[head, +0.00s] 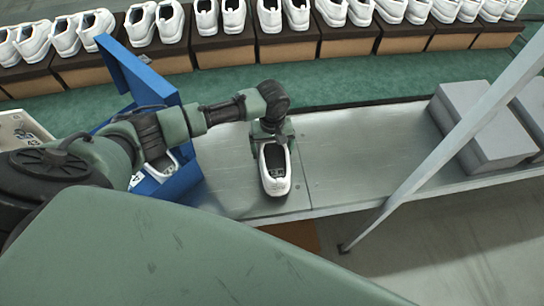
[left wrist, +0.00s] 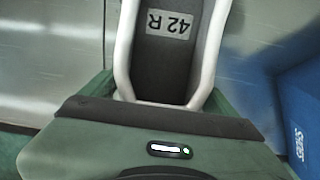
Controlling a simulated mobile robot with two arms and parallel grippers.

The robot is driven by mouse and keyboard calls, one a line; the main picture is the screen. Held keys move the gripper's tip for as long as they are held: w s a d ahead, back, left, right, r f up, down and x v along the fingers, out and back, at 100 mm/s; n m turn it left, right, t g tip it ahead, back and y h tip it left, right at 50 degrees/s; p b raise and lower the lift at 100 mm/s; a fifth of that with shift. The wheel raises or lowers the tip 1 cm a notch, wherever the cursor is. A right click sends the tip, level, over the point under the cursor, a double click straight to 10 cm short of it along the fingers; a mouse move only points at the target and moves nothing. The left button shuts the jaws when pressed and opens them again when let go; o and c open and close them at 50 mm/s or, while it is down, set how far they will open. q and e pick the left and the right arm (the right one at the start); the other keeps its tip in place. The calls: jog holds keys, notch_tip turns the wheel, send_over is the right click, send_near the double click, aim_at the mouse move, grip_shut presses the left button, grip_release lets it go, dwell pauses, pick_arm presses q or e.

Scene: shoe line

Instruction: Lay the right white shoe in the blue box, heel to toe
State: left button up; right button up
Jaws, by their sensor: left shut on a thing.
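The right white shoe (head: 275,185) has a dark insole, and its label reads "42 R" in the left wrist view (left wrist: 168,40). My left gripper (head: 271,143) is shut on one end of this shoe, over the metal bench right of the box. Whether the shoe touches the bench is hard to tell. The blue box (head: 182,184) stands open to the left, with its lid (head: 133,70) raised at the back. Another white shoe with a label (head: 160,165) lies in it, partly hidden by my arm. A box wall shows at the right of the left wrist view (left wrist: 304,110). My right gripper is out of view.
The metal bench (head: 350,150) is clear right of the held shoe, up to grey blocks (head: 485,125). A slanted grey post (head: 455,135) crosses in front. A white carton (head: 22,133) is at far left. Behind runs a green belt (head: 340,75) with white shoes on brown boxes.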

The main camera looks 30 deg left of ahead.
aim_at(272, 155)
pick_arm(q)
notch_tip(272, 155, down, 4)
jog(key=b, duration=0.4)
jog(key=shift+f, duration=0.2)
jog(key=shift+r, duration=0.1)
jog(key=o, duration=1.5)
jog(key=shift+f, duration=0.2)
jog(key=shift+o, duration=0.2)
